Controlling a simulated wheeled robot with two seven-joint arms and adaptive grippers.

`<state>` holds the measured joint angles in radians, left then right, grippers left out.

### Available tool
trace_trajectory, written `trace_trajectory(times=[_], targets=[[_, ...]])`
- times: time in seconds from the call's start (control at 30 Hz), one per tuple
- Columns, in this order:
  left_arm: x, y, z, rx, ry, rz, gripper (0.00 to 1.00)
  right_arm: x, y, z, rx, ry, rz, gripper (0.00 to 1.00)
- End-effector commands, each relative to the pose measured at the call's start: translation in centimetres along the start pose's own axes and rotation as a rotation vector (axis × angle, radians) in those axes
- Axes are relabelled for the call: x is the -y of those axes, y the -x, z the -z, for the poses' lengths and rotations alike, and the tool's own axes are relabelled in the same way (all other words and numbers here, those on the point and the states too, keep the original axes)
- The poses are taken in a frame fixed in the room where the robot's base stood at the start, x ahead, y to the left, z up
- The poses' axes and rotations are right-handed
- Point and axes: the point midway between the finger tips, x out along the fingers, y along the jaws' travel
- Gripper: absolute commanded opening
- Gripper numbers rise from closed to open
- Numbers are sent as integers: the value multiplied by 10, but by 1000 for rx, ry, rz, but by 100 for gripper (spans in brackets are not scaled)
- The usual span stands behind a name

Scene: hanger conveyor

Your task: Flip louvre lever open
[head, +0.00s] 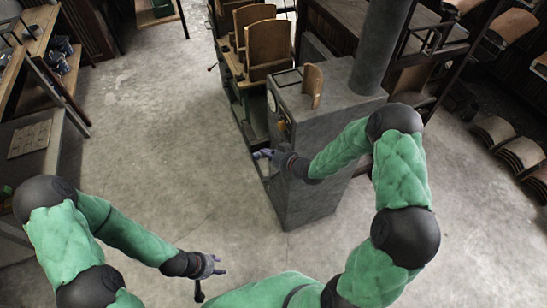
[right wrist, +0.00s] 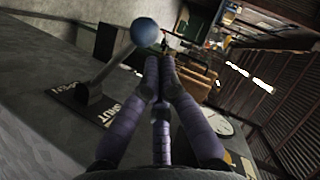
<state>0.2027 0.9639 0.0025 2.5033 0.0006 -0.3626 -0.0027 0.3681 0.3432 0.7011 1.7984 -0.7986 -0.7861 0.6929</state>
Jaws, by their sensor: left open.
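The louvre lever (right wrist: 112,68) shows in the right wrist view as a grey arm with a blue ball knob (right wrist: 145,32). It rises from a dark plate marked OPEN and SHUT and leans to the right in the picture, toward the SHUT side. My right gripper (right wrist: 163,62) has its purple fingers drawn together, with nothing visible between them. They are beside the lever, to its right, apparently apart from the knob. In the head view my right gripper (head: 263,154) is at the left face of the grey cabinet (head: 315,190); I cannot make out the lever there. My left gripper (head: 212,266) is open and empty, low over the floor.
A thick grey pipe (head: 380,45) rises from the cabinet, and a curved wooden piece (head: 312,84) stands on top. A rack with wooden panels (head: 268,45) is behind. A bench (head: 35,140) is at left. Open concrete floor (head: 160,110) lies between.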

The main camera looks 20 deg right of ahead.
Motion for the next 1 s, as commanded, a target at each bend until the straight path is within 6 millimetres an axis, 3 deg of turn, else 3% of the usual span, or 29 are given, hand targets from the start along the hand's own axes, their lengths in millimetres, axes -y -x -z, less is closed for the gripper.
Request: trace_trajectory(times=[0.2,1.0], targets=[[1,-2,0,0,0,0,42,0,-10,0,1,0,0,0],[3,-9,0,0,0,0,42,2,-15,-8,1,63,-41,0]])
